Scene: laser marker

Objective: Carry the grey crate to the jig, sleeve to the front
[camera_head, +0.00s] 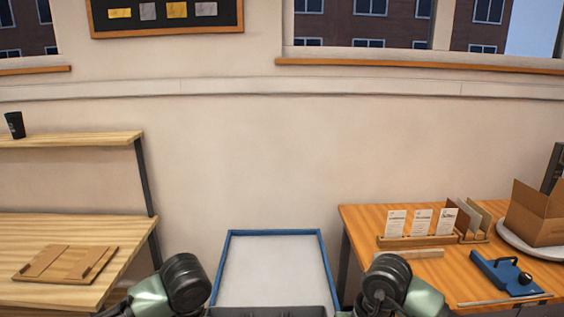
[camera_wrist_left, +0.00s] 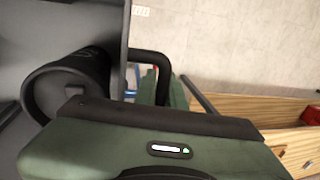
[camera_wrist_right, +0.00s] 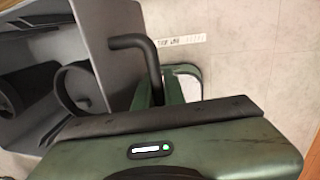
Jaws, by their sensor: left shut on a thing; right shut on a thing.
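The grey crate (camera_head: 268,312) shows only as a dark strip at the bottom middle of the head view, between my two wrists. Its grey wall fills the left side of the left wrist view (camera_wrist_left: 60,18) and of the right wrist view (camera_wrist_right: 85,35). My left gripper (camera_wrist_left: 165,85) and right gripper (camera_wrist_right: 157,85) are shut at opposite sides of it, each at a dark bent bar like a handle; the fingertips are partly hidden. Dark round shapes appear by the crate; I cannot tell which is the sleeve. A blue fixture with a black knob (camera_head: 505,275), possibly the jig, lies on the right table.
A blue-rimmed pale surface (camera_head: 232,233) lies straight ahead. The right table (camera_head: 425,275) also holds a card rack (camera_head: 415,240) and an open cardboard box (camera_head: 535,212). The left table (camera_head: 50,230) carries a wooden board (camera_head: 65,263); a black cup (camera_head: 15,124) stands on its shelf.

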